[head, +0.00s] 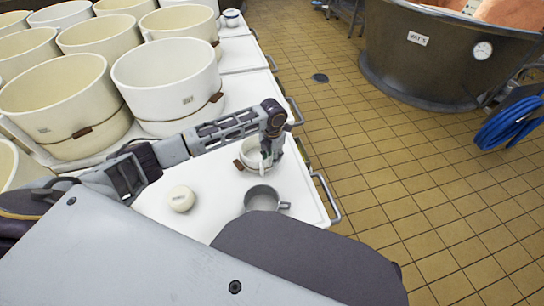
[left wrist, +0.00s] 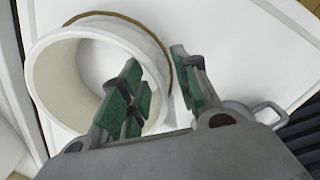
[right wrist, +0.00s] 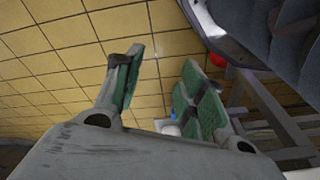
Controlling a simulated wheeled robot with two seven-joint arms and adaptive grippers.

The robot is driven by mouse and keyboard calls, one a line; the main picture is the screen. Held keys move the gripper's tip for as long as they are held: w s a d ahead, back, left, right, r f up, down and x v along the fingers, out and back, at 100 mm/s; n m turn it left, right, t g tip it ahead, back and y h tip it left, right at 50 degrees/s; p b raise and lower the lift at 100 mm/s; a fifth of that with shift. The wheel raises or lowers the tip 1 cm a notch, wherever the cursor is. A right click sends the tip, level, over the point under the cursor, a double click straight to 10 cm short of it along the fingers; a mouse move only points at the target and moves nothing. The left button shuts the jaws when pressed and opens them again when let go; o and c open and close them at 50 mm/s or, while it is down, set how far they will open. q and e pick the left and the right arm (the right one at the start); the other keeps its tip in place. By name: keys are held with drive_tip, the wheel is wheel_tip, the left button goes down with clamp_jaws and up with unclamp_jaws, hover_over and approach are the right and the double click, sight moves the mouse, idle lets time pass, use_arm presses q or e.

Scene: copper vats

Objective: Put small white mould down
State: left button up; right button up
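The small white mould (head: 249,152), round and open-topped, is at the far part of the white cart top (head: 222,178). I cannot tell if it rests fully on the surface. In the left wrist view the mould (left wrist: 80,70) shows its open mouth and a brown band round its outside. My left gripper (head: 266,160) is at its right wall. One finger is over the mouth, the other outside, with the wall between the fingertips (left wrist: 160,75). Whether they press on it is unclear. My right gripper (right wrist: 165,75) is open and empty above the tiled floor.
A white ball-like object (head: 181,198) and a grey metal cup (head: 262,198) stand on the cart near the mould. Several large cream moulds (head: 168,78) crowd the left. A metal handle (head: 327,198) edges the cart. A big vat (head: 440,50) and blue hose (head: 508,124) are beyond open floor.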

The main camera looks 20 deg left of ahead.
use_arm(q)
drive_tip(key=shift+r, duration=0.1)
use_arm(e)
drive_tip(key=shift+w, duration=0.2)
use_arm(q)
drive_tip(key=shift+r, duration=0.75)
wheel_tip(320, 180, up, 11)
drive_tip(key=p, duration=0.3)
drive_tip(key=shift+f, duration=0.2)
use_arm(e)
wheel_tip(320, 180, down, 8)
drive_tip(key=s+d, duration=0.1)
drive_tip(key=d, duration=0.1)
drive_tip(key=shift+f, duration=0.25)
